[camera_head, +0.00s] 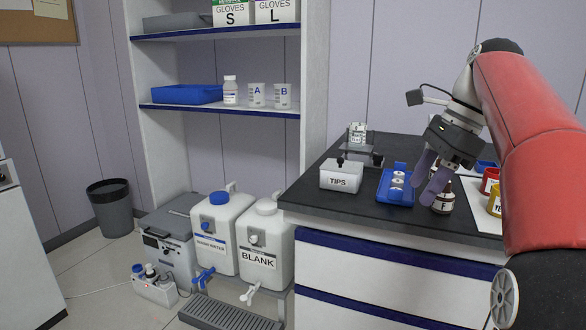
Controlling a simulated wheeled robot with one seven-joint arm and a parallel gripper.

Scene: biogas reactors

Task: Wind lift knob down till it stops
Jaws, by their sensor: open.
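A small lift (361,149) with a flat plate stands near the back of the dark bench, behind the TIPS box. A small glass vessel with a label (357,133) stands on its plate. A dark round part (377,160) at the lift's right side may be its knob, but it is too small to tell. My gripper (429,178) is open and empty, pointing down over the bench between the blue tray and the brown bottle. It is to the right of the lift and apart from it.
The white TIPS box (340,177) stands in front of the lift. A blue tray (382,197) with white round pieces, a brown bottle marked F (444,202) and a red cup (490,178) are near my gripper. White canisters (262,245) stand on the left below the bench.

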